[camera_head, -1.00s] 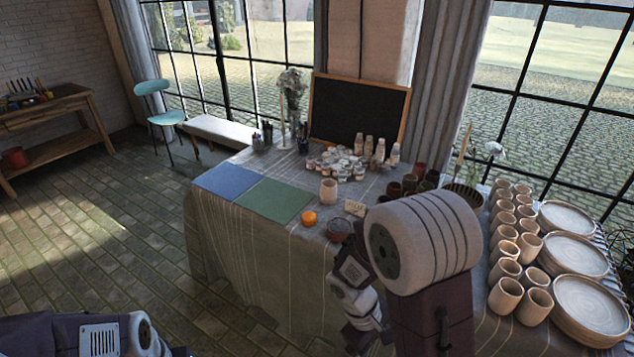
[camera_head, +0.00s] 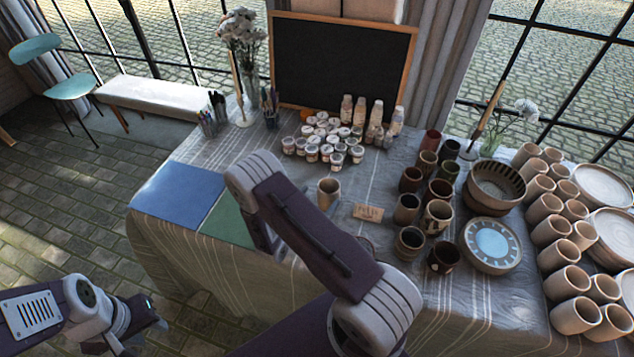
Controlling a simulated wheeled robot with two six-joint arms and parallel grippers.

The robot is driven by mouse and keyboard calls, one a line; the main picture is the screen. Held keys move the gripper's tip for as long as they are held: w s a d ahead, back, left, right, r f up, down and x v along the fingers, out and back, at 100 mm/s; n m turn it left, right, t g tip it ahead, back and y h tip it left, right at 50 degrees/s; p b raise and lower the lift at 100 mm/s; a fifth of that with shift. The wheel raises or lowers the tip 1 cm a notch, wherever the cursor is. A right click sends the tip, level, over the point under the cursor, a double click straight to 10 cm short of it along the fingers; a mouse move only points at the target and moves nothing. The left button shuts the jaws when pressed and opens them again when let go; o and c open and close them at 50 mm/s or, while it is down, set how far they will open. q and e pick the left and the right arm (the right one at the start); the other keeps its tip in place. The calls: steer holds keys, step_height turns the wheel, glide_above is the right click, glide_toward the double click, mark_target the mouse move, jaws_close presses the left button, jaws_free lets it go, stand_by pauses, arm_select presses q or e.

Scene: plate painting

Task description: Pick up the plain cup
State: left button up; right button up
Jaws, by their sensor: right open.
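The plain cup (camera_head: 329,193), small and beige, stands upright on the cloth-covered table (camera_head: 390,175), right of the green mat (camera_head: 229,222). My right arm reaches up across the table's front, left of the cup. My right gripper (camera_head: 272,243) hangs down over the green mat, partly hidden behind my own arm. It is open, apart from the cup and lower in the picture. My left gripper (camera_head: 150,326) is low at the left, off the table over the floor; its jaws are too dark to read.
A blue mat (camera_head: 178,193) lies at the left. A small sign (camera_head: 368,212) stands right of the cup. Small paint jars (camera_head: 325,140) crowd behind it. Dark cups, a bowl (camera_head: 496,185) and a painted plate (camera_head: 491,245) stand to the right, with rows of beige cups (camera_head: 550,230) beyond.

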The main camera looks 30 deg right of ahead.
mark_target(333, 184)
steer(key=d, duration=0.2)
steer(key=shift+w+d+f, duration=0.25)
steer(key=shift+w+d, duration=0.05)
steer(key=shift+p+x, duration=0.3)
steer(key=shift+x, duration=0.55)
steer(key=x, duration=0.4)
steer(key=shift+d+f, duration=0.2)
steer(key=shift+d, duration=0.15)
steer(key=shift+a, duration=0.1)
steer(key=c, duration=1.7)
steer(key=shift+c, duration=0.2)
steer(key=shift+r, duration=0.15)
steer(key=shift+w+r, duration=0.1)
steer(key=shift+r, duration=0.25)
steer(key=r, duration=0.2)
steer(key=s+r, duration=0.1)
steer(key=shift+d+r, duration=0.35)
steer(key=shift+r, duration=0.05)
steer(key=s+d+r, duration=0.6)
steer(key=s, duration=0.2)
steer(key=shift+s+d+r, duration=0.15)
steer(key=shift+s+d, duration=0.05)
steer(key=shift+s, duration=0.05)
